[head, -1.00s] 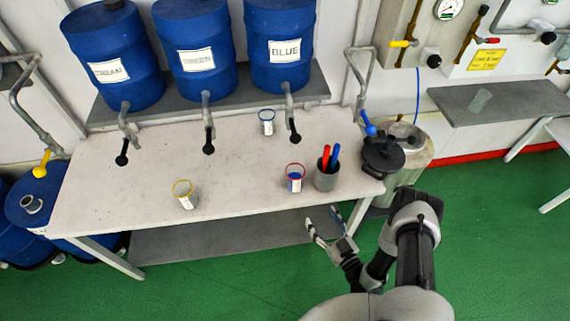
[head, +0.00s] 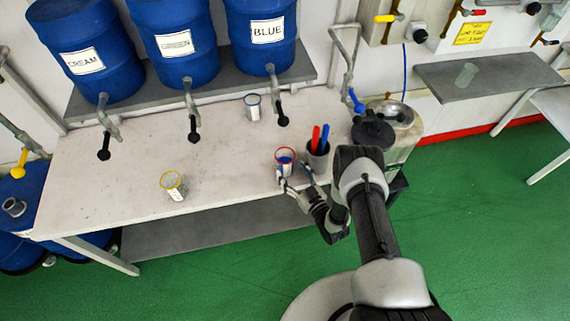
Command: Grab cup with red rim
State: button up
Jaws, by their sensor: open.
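The cup with the red rim (head: 285,156) stands upright near the front edge of the white table (head: 120,170), toward its right side. Blue shows inside it. My gripper (head: 294,180) is open at the table's front edge, just in front of and below the cup in the head view. One finger overlaps the lower part of the cup; I cannot tell whether it touches. The cup's lower part is partly hidden by the gripper.
A dark holder (head: 317,160) with a red and a blue stick stands just right of the cup. A yellow-rimmed cup (head: 173,186) stands left, and a blue-rimmed cup (head: 253,107) behind. Blue barrels with taps (head: 179,45) line the back. The table's middle is clear.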

aim_at(290, 168)
jog(key=x, duration=0.4)
jog(key=shift+w+a+b, duration=0.25)
jog(key=shift+a+b, duration=0.05)
jog(key=shift+b, duration=0.1)
jog(key=shift+r, duration=0.1)
jog(key=shift+c, duration=0.3)
jog(key=c, duration=0.9)
jog(key=shift+r, duration=0.1)
